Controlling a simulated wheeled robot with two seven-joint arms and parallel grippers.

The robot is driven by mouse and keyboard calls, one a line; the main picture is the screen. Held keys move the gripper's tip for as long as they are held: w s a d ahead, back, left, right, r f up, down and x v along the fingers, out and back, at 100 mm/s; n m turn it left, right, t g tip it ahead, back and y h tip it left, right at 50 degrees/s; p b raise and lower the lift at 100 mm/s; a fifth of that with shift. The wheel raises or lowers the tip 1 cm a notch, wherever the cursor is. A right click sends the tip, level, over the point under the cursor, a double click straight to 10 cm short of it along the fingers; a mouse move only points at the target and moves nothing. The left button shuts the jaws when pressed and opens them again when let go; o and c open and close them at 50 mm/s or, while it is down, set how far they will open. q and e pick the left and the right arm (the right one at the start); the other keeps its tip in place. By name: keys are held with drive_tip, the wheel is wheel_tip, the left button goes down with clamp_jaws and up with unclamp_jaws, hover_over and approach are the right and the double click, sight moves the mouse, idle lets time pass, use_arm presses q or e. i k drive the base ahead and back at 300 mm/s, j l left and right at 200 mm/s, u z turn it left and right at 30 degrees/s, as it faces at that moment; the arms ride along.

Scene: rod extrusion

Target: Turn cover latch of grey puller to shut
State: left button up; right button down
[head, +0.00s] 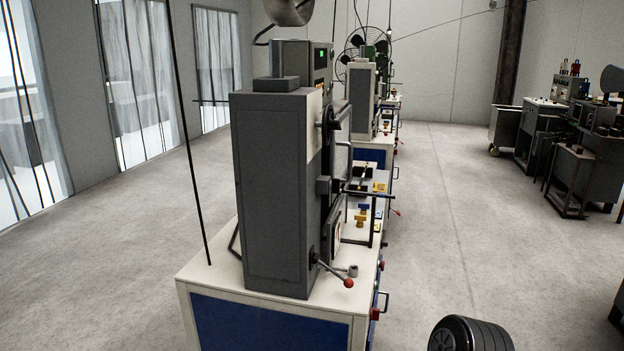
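A tall grey machine (275,190), which looks like the grey puller, stands on a white-topped bench (290,307) in the head view. I see its plain side and, edge-on, its right-hand face. A small dark knob or latch (330,116) sits high on that face, next to a pale curved handle (346,160). I cannot tell for sure which part is the cover latch or whether it is shut. A lever with a red ball (348,283) sticks out low on the right. Neither gripper is in view.
A dark ribbed cylinder (470,335), possibly part of my arm, shows at the bottom right. More machines stand behind in line (362,100), and others along the right (585,155).

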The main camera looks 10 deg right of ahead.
sight(334, 185)
drive_tip(key=i+l+u, duration=0.25)
drive_tip(key=l, duration=0.35)
drive_tip(key=l+u, duration=0.25)
drive_tip(key=l, duration=0.35)
drive_tip(key=l+u, duration=0.2)
drive_tip(key=l, duration=0.4)
drive_tip(key=i+l+u, duration=0.1)
drive_tip(key=l, duration=1.75)
drive_tip(key=l+u, duration=0.1)
drive_tip(key=l, duration=1.75)
